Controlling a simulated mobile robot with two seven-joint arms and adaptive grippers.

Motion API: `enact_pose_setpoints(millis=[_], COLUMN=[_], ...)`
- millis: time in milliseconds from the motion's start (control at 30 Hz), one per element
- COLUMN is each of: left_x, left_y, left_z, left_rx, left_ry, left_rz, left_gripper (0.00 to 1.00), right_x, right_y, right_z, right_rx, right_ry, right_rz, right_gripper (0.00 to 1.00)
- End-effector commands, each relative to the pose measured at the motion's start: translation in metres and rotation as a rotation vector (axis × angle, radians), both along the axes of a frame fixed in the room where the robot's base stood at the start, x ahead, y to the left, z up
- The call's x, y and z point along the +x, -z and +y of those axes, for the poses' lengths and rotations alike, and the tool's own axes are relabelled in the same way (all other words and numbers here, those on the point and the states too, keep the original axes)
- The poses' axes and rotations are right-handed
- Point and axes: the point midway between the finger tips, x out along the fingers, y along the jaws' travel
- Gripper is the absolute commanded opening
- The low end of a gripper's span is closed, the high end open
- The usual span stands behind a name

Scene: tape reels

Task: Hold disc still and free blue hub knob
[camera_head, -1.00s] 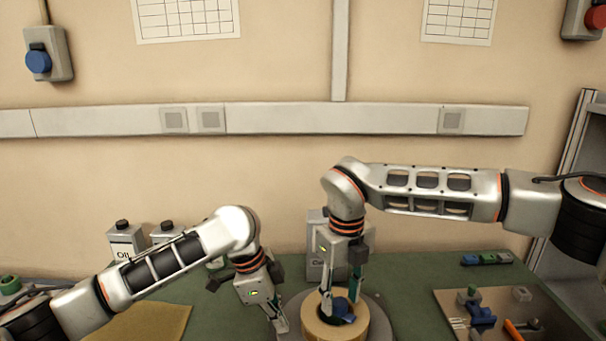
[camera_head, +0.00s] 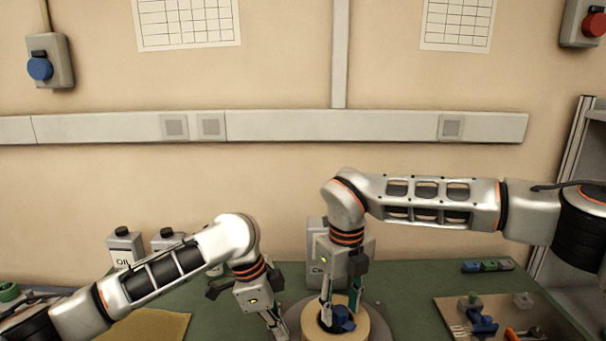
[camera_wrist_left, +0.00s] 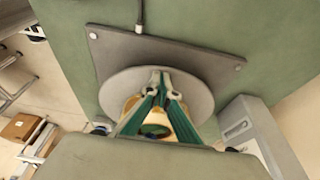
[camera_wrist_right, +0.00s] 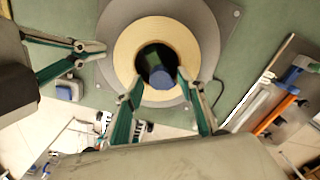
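The grey disc (camera_wrist_right: 212,50) lies flat on a dark plate, with a tan ring-shaped reel (camera_wrist_right: 126,50) on it. The blue hub knob (camera_wrist_right: 160,76) sits inside the reel's dark central hole; it also shows in the head view (camera_head: 343,318). My right gripper (camera_wrist_right: 160,91) is above the reel, fingers apart on either side of the knob, with nothing between them. My left gripper (camera_wrist_left: 162,76) has its fingertips drawn together at the disc's rim, beside the reel. Whether they press on the disc is unclear. In the left wrist view its fingers partly hide the reel.
A tool board (camera_head: 450,309) with clips and an orange-handled tool lies on the right. Oil cans (camera_head: 125,246) and a yellow mat (camera_head: 150,325) are on the left. Green bench top is free between the reel and tool board.

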Motion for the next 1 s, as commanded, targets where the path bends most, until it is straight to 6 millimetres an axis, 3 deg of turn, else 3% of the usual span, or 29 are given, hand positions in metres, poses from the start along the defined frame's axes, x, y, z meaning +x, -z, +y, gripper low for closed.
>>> enact_pose_setpoints(millis=[100, 233, 600, 1000], left_x=[-0.0021, -0.0021, -0.0021, -0.0021], left_y=[0.0075, 0.0076, 0.0076, 0.0076], left_z=[0.0027, 0.0028, 0.0027, 0.0025], left_rx=[0.010, 0.011, 0.010, 0.010], left_ry=[-0.001, -0.001, -0.001, -0.001], left_rz=[0.009, 0.009, 0.009, 0.009], left_gripper=[0.00, 0.00, 0.00, 0.00], right_x=[0.0000, 0.0000, -0.0002, -0.0005], right_y=[0.0010, 0.0010, 0.0010, 0.0012], right_z=[0.0001, 0.0001, 0.0003, 0.0005], right_rx=[0.000, 0.000, 0.000, -0.001], right_ry=[0.000, 0.000, -0.036, -0.546], right_rz=[0.000, 0.000, 0.000, 0.001], right_gripper=[0.36, 0.05, 0.04, 0.04])
